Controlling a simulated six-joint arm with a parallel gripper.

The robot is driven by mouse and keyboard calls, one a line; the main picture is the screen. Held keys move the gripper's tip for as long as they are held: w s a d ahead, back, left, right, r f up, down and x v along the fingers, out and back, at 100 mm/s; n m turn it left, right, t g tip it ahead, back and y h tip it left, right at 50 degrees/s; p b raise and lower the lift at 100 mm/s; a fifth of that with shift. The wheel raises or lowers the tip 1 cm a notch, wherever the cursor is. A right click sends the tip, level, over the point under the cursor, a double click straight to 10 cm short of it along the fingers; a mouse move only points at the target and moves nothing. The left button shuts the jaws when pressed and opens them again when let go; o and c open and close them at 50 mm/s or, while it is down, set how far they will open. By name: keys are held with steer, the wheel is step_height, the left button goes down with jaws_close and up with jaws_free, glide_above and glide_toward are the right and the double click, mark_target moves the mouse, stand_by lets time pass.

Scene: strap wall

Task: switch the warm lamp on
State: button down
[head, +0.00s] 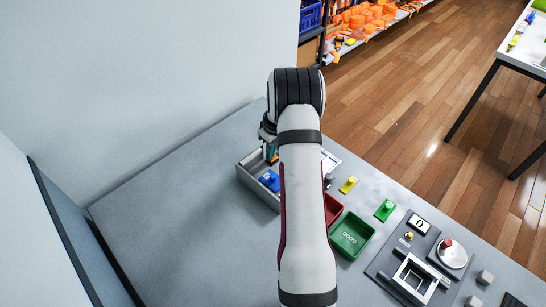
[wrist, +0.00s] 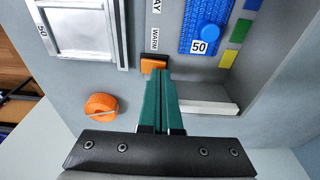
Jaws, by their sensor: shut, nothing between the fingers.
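In the wrist view, a small orange switch (wrist: 153,65) with a dark edge sits beside a label reading WARM (wrist: 156,39). My gripper (wrist: 160,74) has green fingers, shut together and empty. Their tips are right at the lower edge of the switch in the picture. I cannot tell whether they touch it or which way the switch is tipped. In the head view my arm covers most of the area around the gripper. Only a bit of the gripper (head: 269,150) shows at the left of the arm. I cannot make out a warm lamp in either view.
In the wrist view, a blue ribbed piece (wrist: 206,25) marked 50, a white framed panel (wrist: 82,30), a white bar (wrist: 207,107) and an orange round thing (wrist: 100,107) lie around the fingers.

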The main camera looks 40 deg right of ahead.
steer(key=shift+f, duration=0.3)
step_height(320, 180, up, 8)
stand_by(0.5)
steer(key=s+a+r+m, duration=0.1)
steer(key=s+a+r, duration=0.1)
steer(key=a+r, duration=0.35)
steer(key=s+a+r+m+y, duration=0.1)
steer(key=s+a+r, duration=0.15)
steer(key=a, duration=0.65)
steer(key=s+a+r, duration=0.2)
steer(key=a+r, duration=0.2)
steer(key=a, duration=0.4)
steer(key=s+a+m+g, duration=0.1)
steer(key=s+a, duration=0.5)
steer(key=s, duration=0.3)
steer(key=s+a+m+g, duration=0.1)
steer(key=s+a+m, duration=0.1)
steer(key=s+a, duration=0.5)
steer(key=s, duration=0.3)
steer(key=shift+m+y, duration=0.3)
steer(key=shift+y, duration=0.1)
